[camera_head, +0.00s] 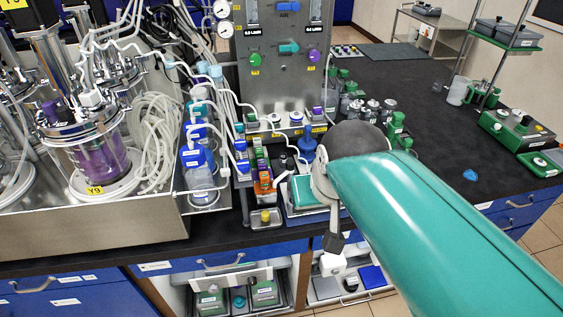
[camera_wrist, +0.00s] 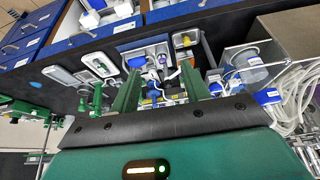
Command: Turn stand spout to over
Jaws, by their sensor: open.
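My gripper (camera_wrist: 162,78) shows in the wrist view, with two green fingers apart and nothing held between them. Beyond the fingers, a small blue-and-white fitting (camera_wrist: 152,92) stands near a grey tray (camera_wrist: 122,48) on the dark bench. I cannot tell for sure which part is the stand spout or which way it points.
Glass bioreactor vessels (camera_head: 100,160) and coiled tubing (camera_head: 155,130) crowd the left. A control panel (camera_head: 285,70) rises at the back. The dark bench top (camera_head: 430,120) is mostly clear at the right.

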